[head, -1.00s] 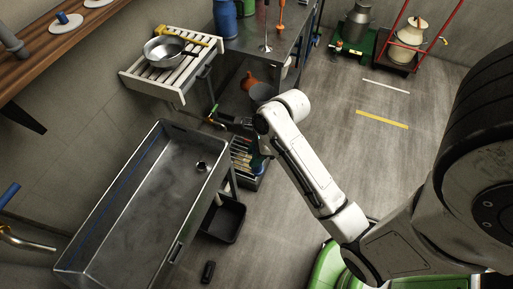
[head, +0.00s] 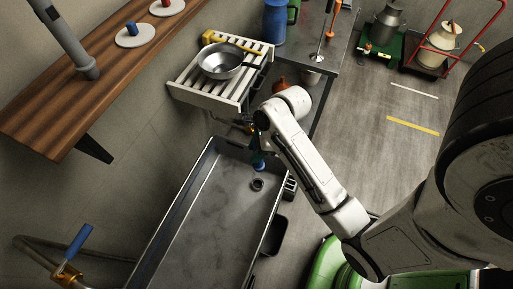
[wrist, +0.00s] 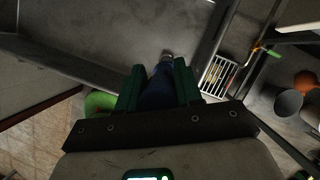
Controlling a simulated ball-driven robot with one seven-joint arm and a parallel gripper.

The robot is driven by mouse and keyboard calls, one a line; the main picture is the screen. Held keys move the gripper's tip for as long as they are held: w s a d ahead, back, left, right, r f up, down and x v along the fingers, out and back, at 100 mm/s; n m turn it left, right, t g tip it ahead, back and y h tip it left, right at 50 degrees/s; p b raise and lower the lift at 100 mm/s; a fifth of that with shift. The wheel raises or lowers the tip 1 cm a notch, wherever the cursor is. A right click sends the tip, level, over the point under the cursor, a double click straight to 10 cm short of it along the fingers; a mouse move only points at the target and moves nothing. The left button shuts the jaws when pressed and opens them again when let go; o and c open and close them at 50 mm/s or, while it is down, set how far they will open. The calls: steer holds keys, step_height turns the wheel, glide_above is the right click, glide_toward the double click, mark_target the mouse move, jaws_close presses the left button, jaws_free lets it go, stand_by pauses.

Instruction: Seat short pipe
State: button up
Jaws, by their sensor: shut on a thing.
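My gripper (wrist: 159,86) is shut on a dark blue short pipe (wrist: 157,97), which sits between its two green fingers in the wrist view. In the head view the blue end of the pipe (head: 259,166) shows below my wrist, over the far end of the metal tank (head: 212,223). The drain opening (head: 257,184) is a dark ring in the tank floor, close below the pipe in the picture. A small round grey fitting (wrist: 167,57) shows just past the pipe in the wrist view. I cannot tell whether they touch.
A slatted rack (head: 207,88) with a steel pan (head: 221,60) stands beyond the tank. A blue-handled valve (head: 75,243) is by the tank's near left. A black bin (head: 274,237) stands right.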

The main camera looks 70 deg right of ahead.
mark_target(256, 168)
steer(key=shift+f, duration=3.35)
steer(key=shift+f+b, duration=0.7)
steer(key=shift+f, duration=0.75)
step_height(256, 168, down, 3)
steer(key=b, duration=0.3)
steer(key=shift+r, duration=0.1)
steer(key=shift+f+b, duration=0.5)
steer(key=shift+f, duration=1.15)
steer(key=o, duration=1.1)
